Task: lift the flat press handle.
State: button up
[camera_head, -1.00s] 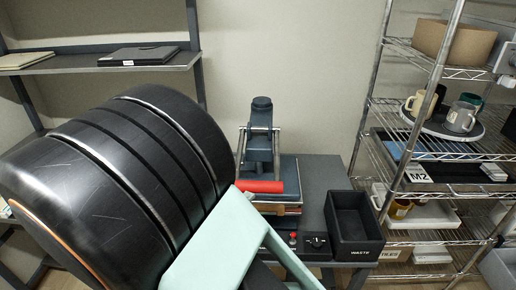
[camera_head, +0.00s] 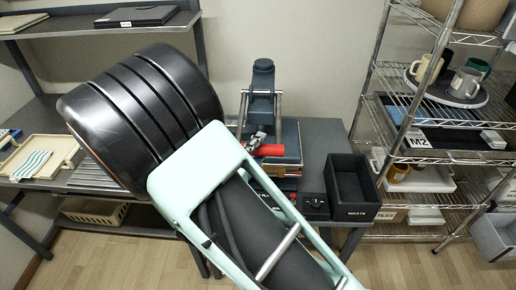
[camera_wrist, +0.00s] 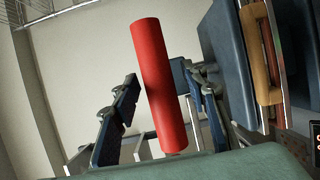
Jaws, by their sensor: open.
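The flat press (camera_head: 263,82) stands on the grey table, and its red cylindrical handle (camera_head: 267,150) sticks out at the front. In the wrist view the red handle (camera_wrist: 158,85) runs up the middle of the picture. My gripper (camera_wrist: 163,105) is open, with one dark finger on each side of the handle and visible gaps. In the head view my gripper (camera_head: 257,140) is small and dark at the handle's left end. My pale green arm link hides part of the table and the press's lower left.
A black waste bin (camera_head: 352,188) stands right of the press. A control box with a knob (camera_head: 316,206) sits in front of it. A wire shelf (camera_head: 440,147) with mugs stands at the right. A tray (camera_head: 38,157) lies on the table at the left.

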grip_shut()
dwell(0.3)
